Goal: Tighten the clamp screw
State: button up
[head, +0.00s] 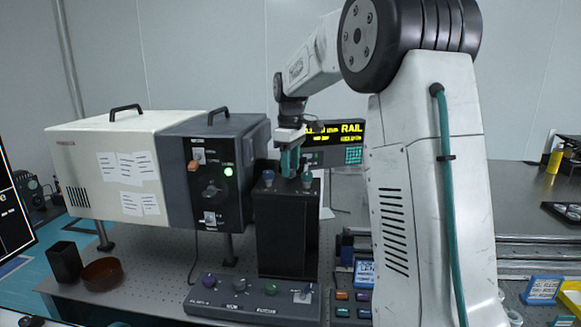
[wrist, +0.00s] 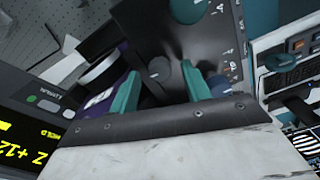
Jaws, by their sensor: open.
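My gripper (head: 290,160) has two teal fingers and hangs pointing down over the top of a tall black block (head: 287,235). In the wrist view my gripper (wrist: 159,72) is open, with a finger on each side of a small grey round knob (wrist: 160,69). It looks like a screw head, but I cannot tell for sure that it is the clamp screw. No contact with the fingers is visible. The block's top also carries a blue knob (head: 268,176) at the left and a grey-teal knob (head: 307,179) at the right.
A cream and dark grey box instrument (head: 188,135) with a green lamp stands left of the block. A display with yellow text (head: 335,143) stands behind. A control panel with coloured knobs (head: 250,303) lies in front. A black cup (head: 65,262) and a brown dish (head: 102,272) stand front left.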

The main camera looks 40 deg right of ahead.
notch_tip(320, 180, up, 7)
jog(key=shift+f, duration=0.2)
jog(key=shift+r, duration=0.25)
jog(key=shift+s+a, duration=0.1)
jog(key=s+a+m, duration=0.3)
jog(key=s+a, duration=1)
jog(key=s, duration=0.5)
jog(key=s+a+f+m, duration=0.1)
jog(key=s+a+f, duration=0.2)
jog(key=s+f, duration=0.3)
jog(key=s+a+f+m+t, duration=0.1)
jog(key=s+f, duration=0.4)
jog(key=s, duration=0.6)
jog(key=shift+s+a+f+m, duration=0.2)
jog(key=shift+a+f+m, duration=0.3)
jog(key=shift+a, duration=0.55)
